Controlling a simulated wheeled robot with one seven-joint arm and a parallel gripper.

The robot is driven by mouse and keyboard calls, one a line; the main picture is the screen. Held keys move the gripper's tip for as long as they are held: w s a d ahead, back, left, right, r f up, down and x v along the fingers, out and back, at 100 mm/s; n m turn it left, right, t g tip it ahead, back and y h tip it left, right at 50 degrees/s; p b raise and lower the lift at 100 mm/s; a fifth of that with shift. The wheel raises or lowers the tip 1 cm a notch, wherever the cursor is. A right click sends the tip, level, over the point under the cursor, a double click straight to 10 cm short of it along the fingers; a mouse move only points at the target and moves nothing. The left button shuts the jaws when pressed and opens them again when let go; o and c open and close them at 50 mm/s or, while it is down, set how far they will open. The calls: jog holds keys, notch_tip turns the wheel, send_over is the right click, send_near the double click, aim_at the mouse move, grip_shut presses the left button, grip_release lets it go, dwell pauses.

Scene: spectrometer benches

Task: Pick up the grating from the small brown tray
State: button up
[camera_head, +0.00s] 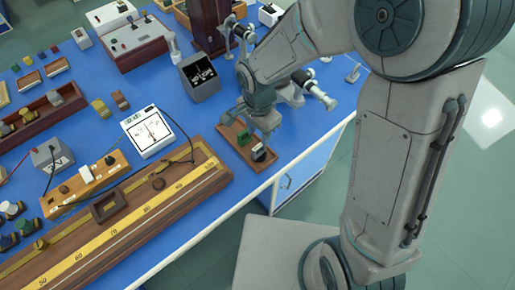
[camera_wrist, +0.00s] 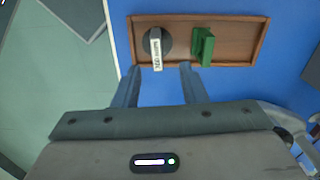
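The small brown tray (camera_wrist: 228,22) lies on the blue bench top; the head view shows it near the bench's front edge (camera_head: 231,146). In it stand a round dark piece with a white label (camera_wrist: 156,46), which looks like the grating, and a green block (camera_wrist: 203,46) to its right in the wrist view. The label's print is too small to read surely. My gripper (camera_wrist: 160,72) is open and empty. Its two fingers point at the tray, with the labelled piece ahead between their lines, not touching it. In the head view my gripper (camera_head: 258,121) hangs over the tray and partly hides it.
A long wooden rail with a yellow scale (camera_head: 145,212) lies left of the tray. A white meter (camera_head: 148,132) and a dark grey box (camera_head: 199,77) stand farther back. The bench edge and open floor (camera_wrist: 50,90) are close to the tray.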

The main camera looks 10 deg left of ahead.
aim_at(259, 145)
jog(key=shift+s+f+p, duration=0.2)
jog(key=shift+f+p, duration=0.3)
jog(key=shift+f, duration=3)
jog(key=shift+d, duration=0.1)
grip_shut()
